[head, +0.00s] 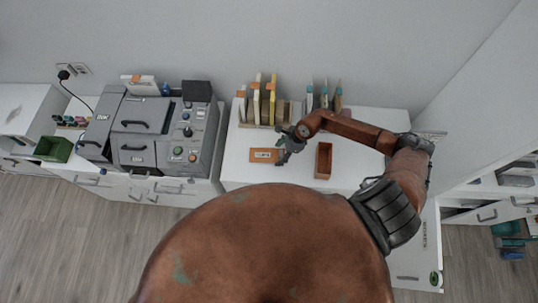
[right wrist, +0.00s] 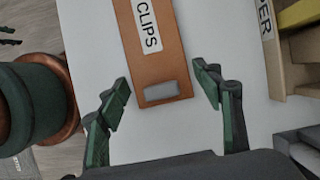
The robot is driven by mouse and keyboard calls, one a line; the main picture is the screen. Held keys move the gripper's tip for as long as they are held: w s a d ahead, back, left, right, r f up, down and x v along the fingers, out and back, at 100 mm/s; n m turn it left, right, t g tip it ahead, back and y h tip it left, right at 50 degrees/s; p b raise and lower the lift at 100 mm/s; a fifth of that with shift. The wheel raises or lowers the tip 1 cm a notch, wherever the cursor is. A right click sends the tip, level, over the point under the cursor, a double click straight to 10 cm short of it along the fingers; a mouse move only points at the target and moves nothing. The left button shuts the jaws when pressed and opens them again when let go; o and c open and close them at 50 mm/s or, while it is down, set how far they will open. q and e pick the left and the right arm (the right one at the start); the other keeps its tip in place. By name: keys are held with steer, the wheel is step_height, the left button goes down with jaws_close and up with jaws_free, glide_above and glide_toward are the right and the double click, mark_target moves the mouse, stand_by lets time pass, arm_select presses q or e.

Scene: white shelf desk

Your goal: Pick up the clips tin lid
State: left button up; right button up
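The clips tin lid (head: 265,155) is a flat orange-brown rectangle with a white label, lying on the white desk. In the right wrist view its label reads CLIPS, and a grey rectangular patch (right wrist: 161,89) marks its near end. My right gripper (head: 283,158) is at the lid's right end in the head view. In the right wrist view my right gripper (right wrist: 166,90) is open, with one green finger on each side of the lid's near end and gaps between. I cannot tell its height above the lid. My left gripper is not seen in the head view.
An open brown box (head: 323,161) stands to the right of the gripper. Upright files in a holder (head: 258,101) stand behind the lid. A grey machine (head: 190,140) stands to the left, with a green bin (head: 54,149) further left. White desk is clear around the lid.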

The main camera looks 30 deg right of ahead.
steer(key=c, duration=0.8)
steer(key=shift+r, duration=0.15)
steer(key=shift+c, duration=0.2)
